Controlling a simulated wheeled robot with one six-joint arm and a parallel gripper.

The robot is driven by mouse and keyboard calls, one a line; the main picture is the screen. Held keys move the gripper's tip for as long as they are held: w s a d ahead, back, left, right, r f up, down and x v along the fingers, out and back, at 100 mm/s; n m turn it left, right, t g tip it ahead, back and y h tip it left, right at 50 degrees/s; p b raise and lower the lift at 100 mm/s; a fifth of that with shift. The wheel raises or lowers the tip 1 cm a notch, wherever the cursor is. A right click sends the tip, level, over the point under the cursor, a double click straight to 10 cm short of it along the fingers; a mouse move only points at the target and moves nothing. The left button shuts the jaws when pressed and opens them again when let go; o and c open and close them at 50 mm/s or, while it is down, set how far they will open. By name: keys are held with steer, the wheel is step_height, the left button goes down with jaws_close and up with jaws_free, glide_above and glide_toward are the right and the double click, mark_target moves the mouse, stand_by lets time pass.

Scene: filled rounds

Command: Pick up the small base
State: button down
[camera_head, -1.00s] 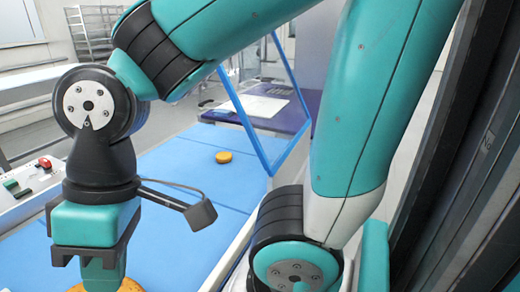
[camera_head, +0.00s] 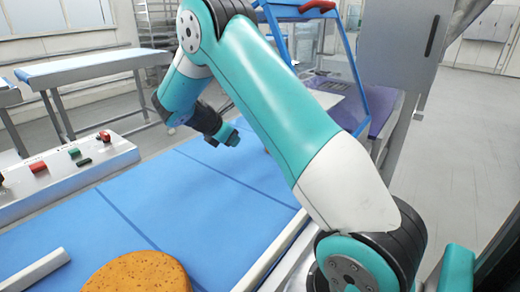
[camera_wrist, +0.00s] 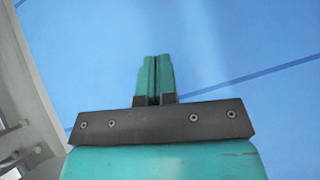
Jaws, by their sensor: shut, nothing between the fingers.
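A round, golden-brown sponge base (camera_head: 140,274) lies on the blue belt (camera_head: 165,205) at the bottom of the head view, cut off by the lower edge. My gripper (camera_head: 234,139) is over the far part of the belt, well away from the visible base. In the wrist view my gripper (camera_wrist: 155,60) has its green fingers together and empty, with only bare blue belt around them.
A control box with buttons (camera_head: 60,180) stands along the belt's left side. A blue frame (camera_head: 350,55) rises at the far end. The belt between the base and my gripper is clear.

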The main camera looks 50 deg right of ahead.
steer(key=shift+s+d+f, duration=0.1)
steer(key=shift+d+f, duration=0.4)
steer(key=shift+d, duration=0.35)
steer(key=p, duration=0.1)
glide_toward(261, 155)
steer(key=x, duration=0.4)
steer(key=shift+a+f, duration=0.2)
steer(key=shift+f, duration=0.15)
steer(key=shift+s+d+f+p, duration=0.1)
steer(key=shift+d+p, duration=0.25)
steer(key=shift+d, duration=0.75)
steer(key=shift+s+d+f+p, duration=0.15)
steer(key=shift+d+p, duration=0.15)
steer(key=shift+d, duration=0.8)
